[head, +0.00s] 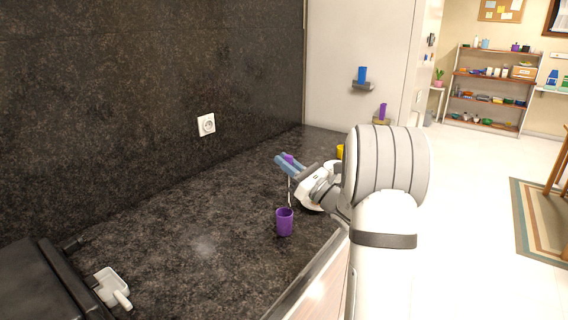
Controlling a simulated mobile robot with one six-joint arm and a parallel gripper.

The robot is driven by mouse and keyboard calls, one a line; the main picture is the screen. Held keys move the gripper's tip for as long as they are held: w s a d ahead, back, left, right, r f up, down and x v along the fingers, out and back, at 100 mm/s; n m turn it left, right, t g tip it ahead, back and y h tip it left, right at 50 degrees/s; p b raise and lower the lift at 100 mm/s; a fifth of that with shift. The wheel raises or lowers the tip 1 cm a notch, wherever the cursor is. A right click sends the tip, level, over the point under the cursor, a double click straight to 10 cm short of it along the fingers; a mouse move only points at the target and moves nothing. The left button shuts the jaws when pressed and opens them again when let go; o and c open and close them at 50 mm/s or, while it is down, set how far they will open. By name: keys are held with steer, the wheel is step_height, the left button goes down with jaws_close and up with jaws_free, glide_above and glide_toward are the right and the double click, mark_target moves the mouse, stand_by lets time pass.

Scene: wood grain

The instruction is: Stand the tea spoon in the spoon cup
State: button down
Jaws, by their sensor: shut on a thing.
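My gripper (283,162), with blue fingers, is over the dark counter, left of my white arm. It is shut on the tea spoon (290,190), whose thin silvery part hangs down below the fingers. A small purple piece shows at the fingers; I cannot tell for sure whether it is the spoon's handle. A purple cup (284,222) stands upright on the counter, below and slightly left of the spoon in the picture. I cannot tell whether the spoon's lower end is over the cup or behind it.
A yellow cup (340,152) stands farther back. A white scoop-like container (112,287) and a black appliance (40,285) are at the front left. The counter between is clear.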

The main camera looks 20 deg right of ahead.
steer(key=shift+f+b, duration=0.5)
steer(key=shift+f, duration=0.15)
steer(key=c, duration=1.5)
jaws_free()
steer(key=shift+o, duration=0.2)
steer(key=shift+r, duration=0.15)
steer(key=shift+r+p, duration=0.2)
steer(key=shift+p, duration=0.15)
steer(key=b+v, duration=0.1)
steer(key=v, duration=1)
steer(key=shift+s+d, duration=0.3)
steer(key=shift+s, duration=0.1)
